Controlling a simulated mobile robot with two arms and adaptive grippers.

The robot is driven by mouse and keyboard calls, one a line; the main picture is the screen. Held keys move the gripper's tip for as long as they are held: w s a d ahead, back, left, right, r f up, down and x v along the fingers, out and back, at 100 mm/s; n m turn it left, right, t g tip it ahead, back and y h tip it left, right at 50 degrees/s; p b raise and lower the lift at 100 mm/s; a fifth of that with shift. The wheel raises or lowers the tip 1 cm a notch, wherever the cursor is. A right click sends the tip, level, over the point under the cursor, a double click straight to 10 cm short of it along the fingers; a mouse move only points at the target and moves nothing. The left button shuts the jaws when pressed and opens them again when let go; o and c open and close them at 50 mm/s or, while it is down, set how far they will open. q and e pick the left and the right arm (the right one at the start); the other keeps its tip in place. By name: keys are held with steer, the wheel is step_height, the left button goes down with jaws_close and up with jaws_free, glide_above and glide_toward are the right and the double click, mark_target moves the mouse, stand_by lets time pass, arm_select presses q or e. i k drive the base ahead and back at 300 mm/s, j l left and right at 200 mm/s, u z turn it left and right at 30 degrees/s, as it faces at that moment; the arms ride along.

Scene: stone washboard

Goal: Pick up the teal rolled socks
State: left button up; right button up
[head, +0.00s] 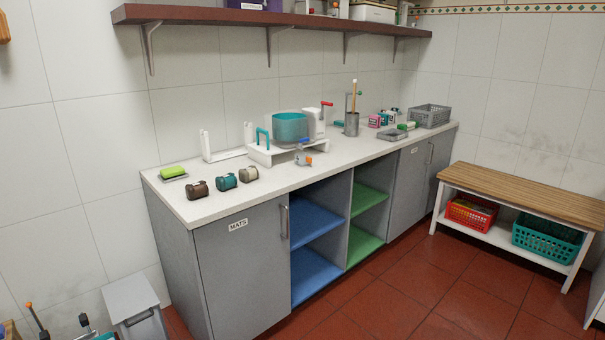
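The teal rolled socks (226,181) lie on the pale countertop (205,212) near its left end. They sit in a row between a brown roll (197,188) on the left and a cream roll (249,174) on the right. The rolls look close together but apart. Nothing covers the teal socks. Neither of my grippers is in view.
A green sponge (173,171) lies behind the brown roll. A white stand with a teal tub (290,128) is to the right. A shelf (270,20) hangs above. A grey bin (134,302) stands by the cabinet. Red floor in front is clear.

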mark_target(224, 183)
steer(key=i+l+z, duration=0.35)
steer(key=i, duration=0.6)
steer(key=i+j+z, duration=0.15)
steer(key=i+z, duration=0.25)
steer(key=i, duration=0.55)
steer(key=i+j+u, duration=0.1)
steer(key=i+u, duration=0.7)
steer(key=i+l+u, duration=0.15)
steer(key=u, duration=0.25)
steer(key=i+l+u, duration=0.4)
steer(key=i+j, duration=0.05)
steer(key=j, duration=0.05)
